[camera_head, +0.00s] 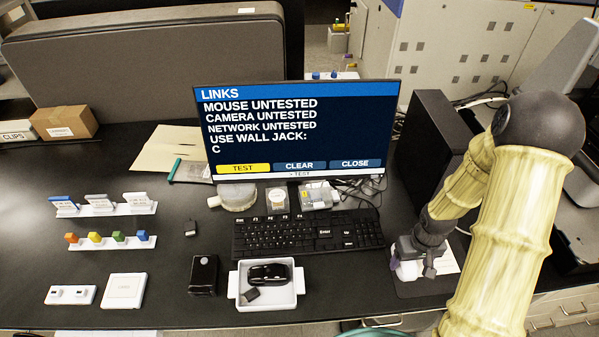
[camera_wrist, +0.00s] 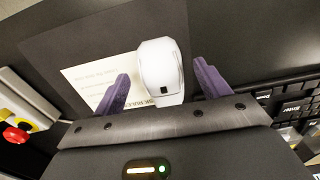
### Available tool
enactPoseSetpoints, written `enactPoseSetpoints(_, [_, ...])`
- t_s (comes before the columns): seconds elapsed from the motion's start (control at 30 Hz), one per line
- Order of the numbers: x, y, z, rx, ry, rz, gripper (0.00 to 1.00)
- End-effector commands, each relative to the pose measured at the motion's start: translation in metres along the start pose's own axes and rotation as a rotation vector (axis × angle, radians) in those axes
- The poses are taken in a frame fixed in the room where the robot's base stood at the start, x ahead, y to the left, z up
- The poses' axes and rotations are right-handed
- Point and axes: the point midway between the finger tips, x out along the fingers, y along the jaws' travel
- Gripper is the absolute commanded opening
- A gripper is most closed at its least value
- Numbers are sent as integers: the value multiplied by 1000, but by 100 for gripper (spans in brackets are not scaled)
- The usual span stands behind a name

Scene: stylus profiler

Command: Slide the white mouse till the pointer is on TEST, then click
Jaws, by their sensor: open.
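The white mouse (camera_wrist: 161,75) lies on the dark mouse pad (camera_wrist: 108,25), between the two spread purple fingers of my gripper (camera_wrist: 162,90) in the wrist view. Gaps show on both sides of the mouse, so the fingers look apart from it. In the head view my gripper (camera_head: 413,262) is low over the pad right of the keyboard, and the mouse is mostly hidden there. The monitor (camera_head: 292,136) shows a LINKS page with mouse, camera and network untested. Its TEST button (camera_head: 243,168) is yellow, CLEAR and CLOSE are blue, and a bottom strip reads TEST. I cannot make out a pointer.
A black keyboard (camera_head: 307,232) lies just left of the pad. A printed paper (camera_wrist: 95,82) lies by the mouse. A red button on a yellow box (camera_wrist: 15,135) is near my gripper. A white tray (camera_head: 267,305) holds a black device. A black computer tower (camera_head: 432,150) stands behind.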

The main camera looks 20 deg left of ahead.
Motion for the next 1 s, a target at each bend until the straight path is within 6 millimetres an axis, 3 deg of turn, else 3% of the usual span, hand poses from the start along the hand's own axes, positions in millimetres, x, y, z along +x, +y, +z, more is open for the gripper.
enactPoseSetpoints(0.6, [-53, 0, 0, 0, -1, 0, 75])
enactPoseSetpoints(1.0, [-55, 0, 0, 0, -1, 0, 75])
